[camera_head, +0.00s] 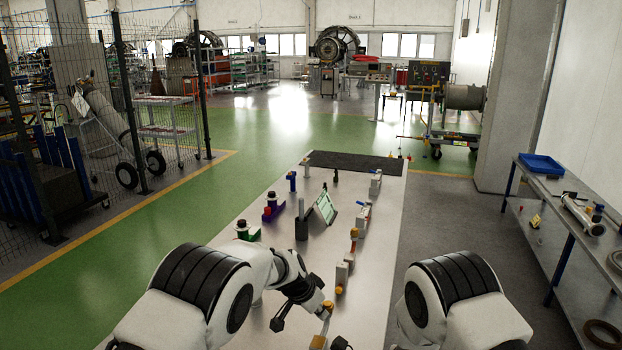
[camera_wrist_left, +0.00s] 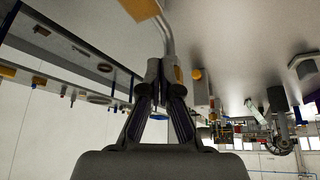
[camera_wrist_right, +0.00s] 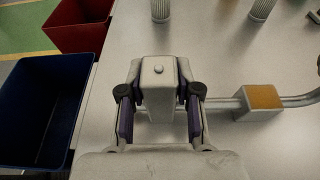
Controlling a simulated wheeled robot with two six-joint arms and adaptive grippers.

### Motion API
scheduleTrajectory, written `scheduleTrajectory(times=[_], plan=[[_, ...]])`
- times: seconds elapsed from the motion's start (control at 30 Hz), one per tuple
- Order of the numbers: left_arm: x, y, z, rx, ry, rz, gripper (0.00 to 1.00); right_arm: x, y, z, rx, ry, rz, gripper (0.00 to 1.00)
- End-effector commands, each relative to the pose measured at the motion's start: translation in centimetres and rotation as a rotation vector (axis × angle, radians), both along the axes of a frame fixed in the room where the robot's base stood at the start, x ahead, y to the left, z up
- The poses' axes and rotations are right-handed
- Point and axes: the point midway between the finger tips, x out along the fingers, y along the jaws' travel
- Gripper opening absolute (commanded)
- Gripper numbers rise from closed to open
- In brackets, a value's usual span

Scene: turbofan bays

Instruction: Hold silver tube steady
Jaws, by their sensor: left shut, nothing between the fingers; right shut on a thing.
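The silver tube (camera_wrist_left: 166,36) shows in the left wrist view, its bend close in front of my fingertips. My left gripper (camera_wrist_left: 160,70) is shut with nothing between its fingers, at or beside the tube; contact is unclear. In the head view my left gripper (camera_head: 321,308) is low over the table by a short stretch of tube (camera_head: 326,326). In the right wrist view my right gripper (camera_wrist_right: 159,105) is shut on a pale grey block (camera_wrist_right: 158,76) with a round button on top. The tube (camera_wrist_right: 296,101) runs right there, past an orange-topped block (camera_wrist_right: 262,99).
Left in the right wrist view are a dark blue bin (camera_wrist_right: 38,110) and a red bin (camera_wrist_right: 78,25). On the long table (camera_head: 285,265) stand a black cup (camera_head: 301,229), a tablet (camera_head: 325,207) and several small fittings. A workbench (camera_head: 540,240) stands at the right.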

Motion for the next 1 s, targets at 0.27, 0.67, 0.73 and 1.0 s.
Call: scheduleTrajectory(times=[0.27,0.67,0.73,1.0], plan=[[0.3,-0.2,0.0,-0.002,0.000,0.000,0.00,0.0,0.0,0.0,0.000,0.000,0.000,0.00],[0.6,-0.2,0.0,-0.001,-0.002,0.000,0.00,-0.1,0.1,0.0,0.000,0.000,0.003,0.00],[0.7,-0.1,0.1,-0.001,-0.002,0.001,0.00,-0.1,0.1,0.0,-0.001,0.001,0.004,0.00],[1.2,0.5,0.2,-0.002,-0.006,0.003,0.00,-0.2,0.1,-0.1,0.000,0.002,0.005,0.00]])
